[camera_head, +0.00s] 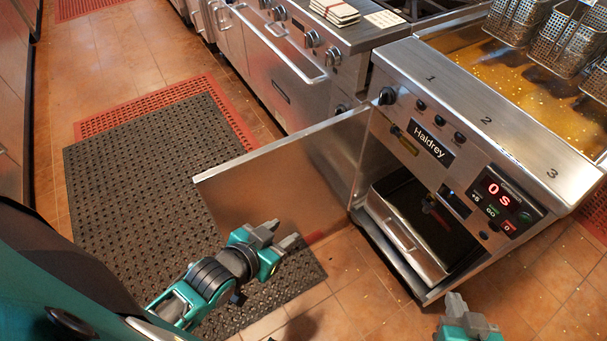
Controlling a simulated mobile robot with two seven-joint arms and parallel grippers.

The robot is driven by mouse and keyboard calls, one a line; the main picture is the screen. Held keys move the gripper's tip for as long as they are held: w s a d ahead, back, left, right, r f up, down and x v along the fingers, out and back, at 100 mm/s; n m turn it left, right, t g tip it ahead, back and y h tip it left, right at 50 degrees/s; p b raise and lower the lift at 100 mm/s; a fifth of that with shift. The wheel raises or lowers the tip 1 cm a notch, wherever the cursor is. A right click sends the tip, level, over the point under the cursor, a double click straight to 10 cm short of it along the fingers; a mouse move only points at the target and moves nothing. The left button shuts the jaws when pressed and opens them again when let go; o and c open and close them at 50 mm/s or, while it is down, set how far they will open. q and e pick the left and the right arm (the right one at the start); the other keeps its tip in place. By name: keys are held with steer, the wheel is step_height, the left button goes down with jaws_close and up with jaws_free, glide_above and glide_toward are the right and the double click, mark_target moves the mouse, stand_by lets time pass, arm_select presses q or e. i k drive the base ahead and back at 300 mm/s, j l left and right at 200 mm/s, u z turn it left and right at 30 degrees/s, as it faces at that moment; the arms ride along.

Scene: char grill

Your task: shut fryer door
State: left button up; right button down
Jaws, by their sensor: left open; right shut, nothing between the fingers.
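The fryer (490,135) stands at the right, with a steel front, knobs and a red display. Its door (290,165) is wide open, hinged at the left of the cabinet and sticking out to the left. The cabinet shows a steel drawer-like pan (405,240) inside. My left gripper (285,238) is open and empty, in front of the door's inner face near its lower part; I cannot tell whether it touches. My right gripper (455,302) is shut and empty, low at the bottom edge, in front of the cabinet's lower right corner.
A grill range (300,60) with knobs and an oven handle stands behind the door. Fry baskets (560,40) sit over the oil at the upper right. A black mat (140,170) and a red mat (160,105) lie on the tiled floor at left.

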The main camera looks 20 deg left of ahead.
mark_target(304, 180)
steer(key=k+j+z, duration=0.1)
steer(key=j, duration=0.2)
steer(key=k+j+z, duration=0.1)
steer(key=k+j, duration=0.15)
steer(key=j+z, duration=0.25)
steer(key=j, duration=0.2)
steer(key=k+j+z, duration=0.25)
steer(key=j, duration=0.2)
steer(key=j+z, duration=0.4)
steer(key=j, duration=0.4)
steer(key=k+j+z, duration=0.1)
steer(key=j+z, duration=0.25)
steer(key=j, duration=0.45)
steer(key=j+z, duration=0.2)
steer(key=j, duration=0.75)
steer(key=k, duration=0.1)
